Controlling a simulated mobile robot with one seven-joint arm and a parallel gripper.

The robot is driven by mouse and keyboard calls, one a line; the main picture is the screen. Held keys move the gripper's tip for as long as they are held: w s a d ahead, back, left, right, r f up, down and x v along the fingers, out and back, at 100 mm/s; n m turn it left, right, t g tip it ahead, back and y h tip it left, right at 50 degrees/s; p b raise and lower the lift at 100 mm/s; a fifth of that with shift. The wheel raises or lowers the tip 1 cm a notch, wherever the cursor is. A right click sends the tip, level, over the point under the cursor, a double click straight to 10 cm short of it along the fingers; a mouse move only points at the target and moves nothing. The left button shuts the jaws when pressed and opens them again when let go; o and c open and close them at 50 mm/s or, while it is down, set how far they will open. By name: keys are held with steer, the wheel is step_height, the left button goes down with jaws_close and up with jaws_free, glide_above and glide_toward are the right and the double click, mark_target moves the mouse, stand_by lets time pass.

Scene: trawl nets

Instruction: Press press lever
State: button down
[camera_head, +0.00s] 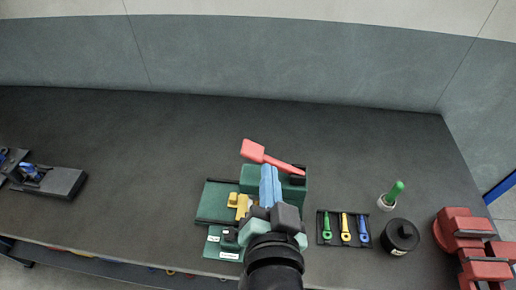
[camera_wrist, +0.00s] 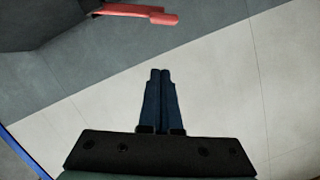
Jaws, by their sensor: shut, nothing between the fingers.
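The press lever (camera_head: 268,157) is a red bar with a broad paddle at its left end, on top of a green press block (camera_head: 298,194). The lever slopes, with its paddle end farther back on the bench. In the wrist view the red lever (camera_wrist: 135,13) shows at the top edge. My gripper (camera_head: 266,170) has blue fingers and lies over the green block, close to the lever; I cannot tell if they touch. In the wrist view my gripper (camera_wrist: 161,72) has its fingers together, with nothing between them. Part of the press is hidden behind my gripper and wrist.
A yellow part (camera_head: 238,203) sits on a dark green base left of my gripper. A tray of small coloured tools (camera_head: 344,229), a green-handled tool in a white cup (camera_head: 388,201), a black round container (camera_head: 400,236) and a red vise (camera_head: 463,232) stand right. The back bench is clear.

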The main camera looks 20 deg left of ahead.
steer(key=p, duration=0.3)
glide_above(258, 153)
steer(key=s+d, duration=0.1)
steer(key=d, duration=0.2)
steer(key=f, duration=0.2)
steer(key=shift+s+a+f+p, duration=0.25)
steer(key=shift+a+f+p, duration=0.15)
steer(key=shift+a+f, duration=0.55)
steer(key=shift+s+a+f, duration=0.1)
steer(key=shift+a+f, duration=0.1)
steer(key=shift+f, duration=0.65)
